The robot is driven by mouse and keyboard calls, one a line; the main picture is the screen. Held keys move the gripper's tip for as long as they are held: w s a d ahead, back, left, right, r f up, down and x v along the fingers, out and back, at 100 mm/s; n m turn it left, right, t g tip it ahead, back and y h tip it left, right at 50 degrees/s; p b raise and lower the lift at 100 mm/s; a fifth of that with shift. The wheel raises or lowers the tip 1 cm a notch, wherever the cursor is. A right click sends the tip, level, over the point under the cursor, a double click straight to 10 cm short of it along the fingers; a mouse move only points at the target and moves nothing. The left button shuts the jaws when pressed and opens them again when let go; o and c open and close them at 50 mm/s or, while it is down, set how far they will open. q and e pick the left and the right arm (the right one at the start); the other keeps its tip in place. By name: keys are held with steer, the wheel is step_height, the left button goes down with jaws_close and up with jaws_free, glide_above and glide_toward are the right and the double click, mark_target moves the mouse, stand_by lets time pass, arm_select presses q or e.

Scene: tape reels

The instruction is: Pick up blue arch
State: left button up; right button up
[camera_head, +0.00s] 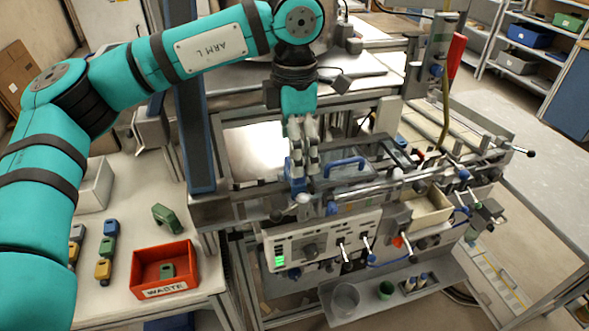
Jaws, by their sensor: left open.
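A blue arch-shaped bar (345,164) stands on the machine, right of my left gripper. A smaller blue part (297,186) sits directly below that gripper, partly hidden by its fingers; its shape is hard to make out. My left gripper (303,170) points down over the machine's front, open, with its fingertips close to this small blue part. I cannot tell whether they touch it. A small blue block (111,228) lies among other blocks on the left table. My right gripper does not show.
On the left table are a red WASTE bin (165,283) with a green block inside, a green arch-like piece (166,219) and several small blocks. The machine's control panel (320,243), rails and levers crowd the area around my gripper. A lower tray (390,295) holds cups.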

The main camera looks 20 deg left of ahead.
arm_select(q)
steer(key=shift+f+p, duration=0.35)
steer(key=f+p, duration=0.1)
steer(key=f, duration=0.1)
steer(key=f+p, duration=0.1)
steer(key=shift+w+a+f, duration=0.1)
steer(key=shift+w+f, duration=0.1)
steer(key=shift+f, duration=0.55)
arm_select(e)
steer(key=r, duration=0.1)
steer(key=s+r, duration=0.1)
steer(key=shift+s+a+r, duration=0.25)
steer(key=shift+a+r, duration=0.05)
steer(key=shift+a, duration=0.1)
arm_select(q)
steer(key=c, duration=1.3)
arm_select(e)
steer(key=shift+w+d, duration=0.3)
arm_select(q)
steer(key=shift+r, duration=0.1)
